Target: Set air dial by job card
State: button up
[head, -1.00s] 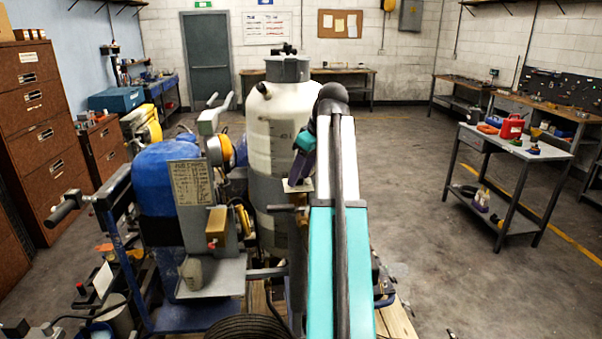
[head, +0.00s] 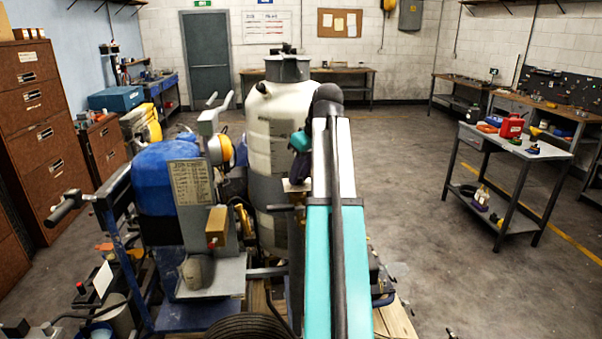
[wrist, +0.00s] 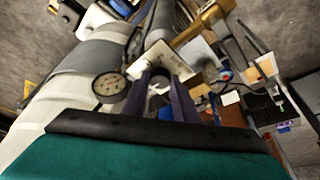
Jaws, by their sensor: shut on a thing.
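My gripper (wrist: 167,100) shows in the wrist view with its two purple fingers closed around a dark round knob (wrist: 158,78). The knob sits in front of a pale plate (wrist: 172,58), and the fingers hide part of it. In the head view, a printed card (head: 192,183) stands upright on the striper, with text too small to read. The arm hides most of the gripper there. The pale plate's edge (head: 297,186) shows beside the arm.
A large white tank (head: 272,125) stands close behind and left of the arm. A blue tank (head: 160,180) and a grey bracket with a tan block (head: 217,222) are at left. A metal side table (head: 540,150) with a red can stands at right, with clear floor between.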

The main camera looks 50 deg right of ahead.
jog(key=m, duration=0.1)
jog(key=m+h, duration=0.1)
jog(key=m, duration=0.2)
jog(key=shift+a+h, duration=0.25)
jog(key=shift+h, duration=0.05)
jog(key=shift+w+a+m+g+h+p, duration=0.1)
jog(key=shift+m+g+h+p, duration=0.4)
jog(key=shift+m, duration=1.2)
jog(key=o, duration=1.1)
jog(key=shift+c, duration=0.2)
jog(key=shift+r, duration=0.15)
jog(key=p+v, duration=0.5)
jog(key=v, duration=0.8)
jog(key=shift+a+r, duration=0.15)
jog(key=shift+r, duration=0.1)
